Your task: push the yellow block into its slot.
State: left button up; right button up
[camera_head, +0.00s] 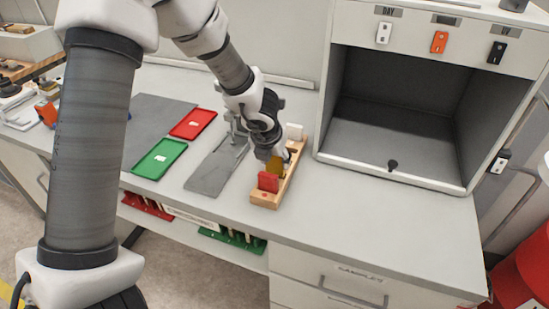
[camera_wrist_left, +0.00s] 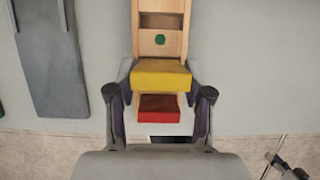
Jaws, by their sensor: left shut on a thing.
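The yellow block (camera_head: 275,166) is at the wooden rack (camera_head: 264,199), just behind the red block (camera_head: 268,181) in the head view. My left gripper (camera_head: 272,157) points down over the rack and is shut on the yellow block. In the left wrist view the yellow block (camera_wrist_left: 160,75) lies between my fingers, beside the red block (camera_wrist_left: 158,108). The fingers partly hide the block and its slot, so I cannot tell how deep it sits. My right gripper is not in view.
A white block (camera_head: 294,131) stands at the rack's far end. A grey plate (camera_head: 212,172), a green tray (camera_head: 158,159) and a red tray (camera_head: 193,124) lie to the left. An open cabinet (camera_head: 390,130) stands at right. The bench's front right is clear.

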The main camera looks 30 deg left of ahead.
aim_at(274, 167)
pick_arm(q)
jog(key=shift+f+b, duration=1.35)
jog(key=shift+f, duration=0.2)
jog(key=o, duration=1.3)
jog(key=shift+r, duration=0.1)
jog(key=v, duration=1.2)
